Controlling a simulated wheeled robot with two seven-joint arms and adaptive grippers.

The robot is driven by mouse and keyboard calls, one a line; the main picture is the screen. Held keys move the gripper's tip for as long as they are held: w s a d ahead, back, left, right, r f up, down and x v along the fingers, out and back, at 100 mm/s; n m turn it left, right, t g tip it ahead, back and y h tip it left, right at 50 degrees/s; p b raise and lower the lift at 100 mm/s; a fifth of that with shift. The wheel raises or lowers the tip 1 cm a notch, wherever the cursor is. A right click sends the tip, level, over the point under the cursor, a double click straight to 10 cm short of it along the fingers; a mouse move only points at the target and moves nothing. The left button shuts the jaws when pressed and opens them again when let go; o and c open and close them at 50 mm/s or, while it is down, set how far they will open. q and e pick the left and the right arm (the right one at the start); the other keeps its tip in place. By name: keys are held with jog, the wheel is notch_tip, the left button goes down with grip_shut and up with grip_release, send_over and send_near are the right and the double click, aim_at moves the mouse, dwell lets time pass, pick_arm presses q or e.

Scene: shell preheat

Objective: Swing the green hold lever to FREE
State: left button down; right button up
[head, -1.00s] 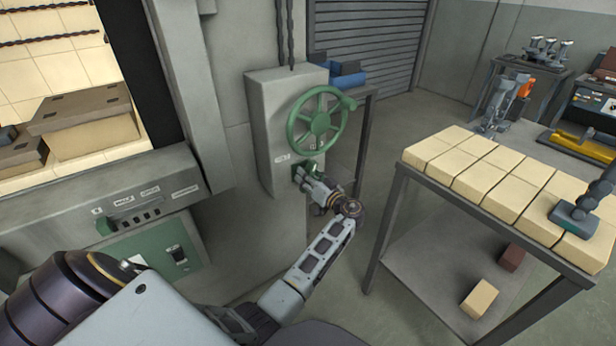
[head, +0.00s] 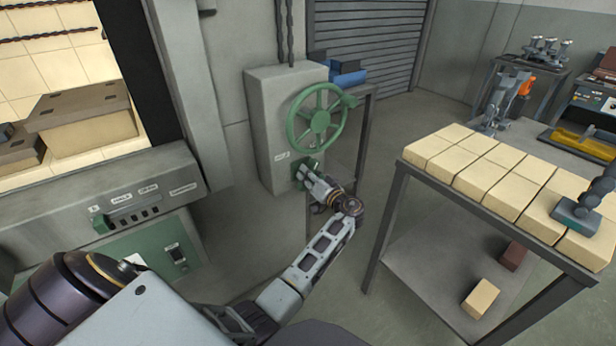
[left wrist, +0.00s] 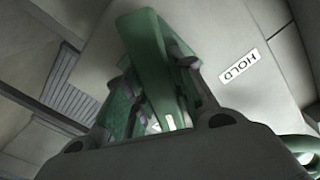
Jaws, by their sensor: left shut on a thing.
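The green hold lever (head: 313,163) is on the front of the grey wall box, below the green handwheel. My left gripper (head: 304,175) reaches up to it from below and is shut on it. In the left wrist view, the green lever (left wrist: 158,55) stands between the two fingers of my left gripper (left wrist: 152,88). A HOLD label (left wrist: 238,67) is on the grey face to the right of the lever there. The fingers and palm hide the lever's lower part. No FREE mark can be read.
The green handwheel (head: 320,118) sticks out close above my left gripper. A metal table with pale bricks (head: 485,165) stands to the right. The furnace panel (head: 125,205) with switches is at the left. The floor between box and table is open.

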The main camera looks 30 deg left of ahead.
pick_arm(q)
jog(key=c, duration=2.2)
grip_release()
jog(key=o, duration=1)
jog(key=shift+n+p, duration=0.55)
jog(key=shift+n, duration=0.45)
